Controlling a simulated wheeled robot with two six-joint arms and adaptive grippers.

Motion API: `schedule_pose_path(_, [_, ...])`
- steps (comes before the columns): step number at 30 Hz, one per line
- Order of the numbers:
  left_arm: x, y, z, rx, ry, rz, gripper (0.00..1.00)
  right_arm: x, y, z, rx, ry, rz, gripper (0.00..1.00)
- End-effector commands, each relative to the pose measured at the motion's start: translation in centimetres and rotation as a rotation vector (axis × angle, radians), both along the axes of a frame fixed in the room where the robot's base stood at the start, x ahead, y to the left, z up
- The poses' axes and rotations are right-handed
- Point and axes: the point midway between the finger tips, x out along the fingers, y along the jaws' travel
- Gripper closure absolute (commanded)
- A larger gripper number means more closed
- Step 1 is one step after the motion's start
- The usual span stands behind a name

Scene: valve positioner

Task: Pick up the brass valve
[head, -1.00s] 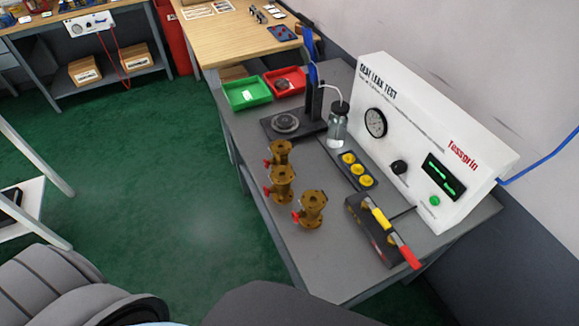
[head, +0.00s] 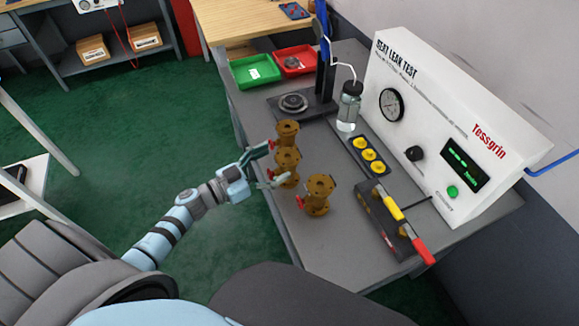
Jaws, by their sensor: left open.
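Three brass valves with red handles stand on the left part of the grey bench (head: 350,240). The far valve (head: 288,132) and the middle valve (head: 287,160) stand close together. The near valve (head: 319,194) stands apart, nearer the front. My left gripper (head: 266,166) is open at the left side of the far and middle valves, its fingers spread next to the middle valve. A finger covers part of that valve, and I cannot tell whether it touches. My right gripper is not in view.
A white leak test panel (head: 450,120) stands along the right. A black clamp fixture with a yellow and red handle (head: 412,230), yellow caps (head: 367,155), a bottle (head: 349,108), and green (head: 255,73) and red (head: 294,62) trays are on the bench.

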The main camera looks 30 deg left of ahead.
Motion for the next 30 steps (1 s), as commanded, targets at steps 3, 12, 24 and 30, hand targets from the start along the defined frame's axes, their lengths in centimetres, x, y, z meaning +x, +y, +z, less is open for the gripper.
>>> schedule_pose_path(3, [1.4, -0.8, 0.1, -0.002, -0.001, 0.001, 0.21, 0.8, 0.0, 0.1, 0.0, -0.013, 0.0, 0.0])
schedule_pose_path(12, [4.8, -2.9, -0.1, 0.001, 0.002, 0.001, 0.21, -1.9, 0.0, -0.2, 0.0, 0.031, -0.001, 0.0])
schedule_pose_path(24, [4.7, -2.8, -0.1, 0.001, 0.002, 0.001, 0.64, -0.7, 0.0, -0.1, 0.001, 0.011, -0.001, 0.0])
schedule_pose_path(30, [4.7, -2.8, 0.0, 0.001, 0.001, 0.001, 0.96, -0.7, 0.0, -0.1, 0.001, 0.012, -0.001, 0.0])
